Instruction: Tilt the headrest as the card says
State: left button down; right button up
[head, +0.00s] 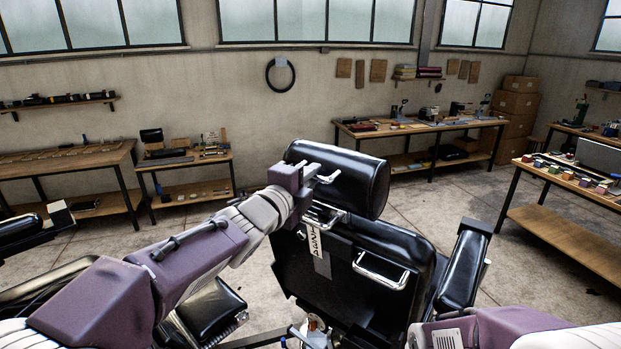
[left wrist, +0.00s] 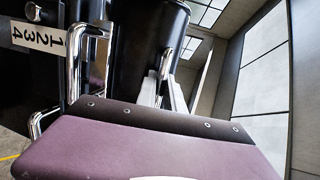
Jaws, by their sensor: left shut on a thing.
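The black padded headrest (head: 362,182) sits at the top of the barber chair's back (head: 300,268), its face turned away from me and tilted. My left gripper (head: 322,178) is at its rear side, shut on the headrest's chrome handle. In the left wrist view the headrest (left wrist: 140,40) and the chrome handle (left wrist: 168,52) show beyond the purple gripper body. A white scale strip (head: 315,240) with the digits 1 to 4 hangs below the headrest; it also shows in the left wrist view (left wrist: 38,38). The pointer's exact reading is unclear. My right gripper is out of view.
A second chrome handle (head: 380,272) is on the chair's back, below the headrest. A black armrest (head: 465,265) stands to the right. Workbenches (head: 420,128) line the back wall. A small white card (head: 210,138) stands on the left bench, too small to read.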

pick_arm(q)
jog(key=shift+w+d+r+p, duration=0.15)
jog(key=shift+w+d+r, duration=0.05)
jog(key=shift+r, duration=0.35)
jog(key=shift+w+d+r+p, duration=0.15)
jog(key=shift+w+r+p, duration=0.1)
jog(key=shift+r, duration=0.25)
jog(key=shift+w+d+r+p, duration=0.1)
jog(key=shift+w+d+r, duration=0.1)
jog(key=shift+r, duration=0.35)
jog(key=shift+w+d+r, duration=0.35)
jog(key=shift+w+r, duration=0.1)
jog(key=shift+w, duration=0.05)
jog(key=shift+r+p, duration=0.1)
jog(key=shift+p, duration=0.2)
jog(key=c, duration=1.5)
grip_release()
jog(key=shift+o, duration=0.2)
jog(key=shift+s+a+f, duration=0.15)
jog(key=shift+s+f, duration=0.05)
jog(key=shift+s, duration=0.05)
send_near(320, 154)
jog(key=s, duration=0.1)
jog(key=s+r, duration=0.1)
jog(key=s, duration=0.1)
jog(key=shift+s+r+b, duration=0.1)
jog(key=shift+r+b, duration=0.2)
jog(key=shift+b, duration=0.1)
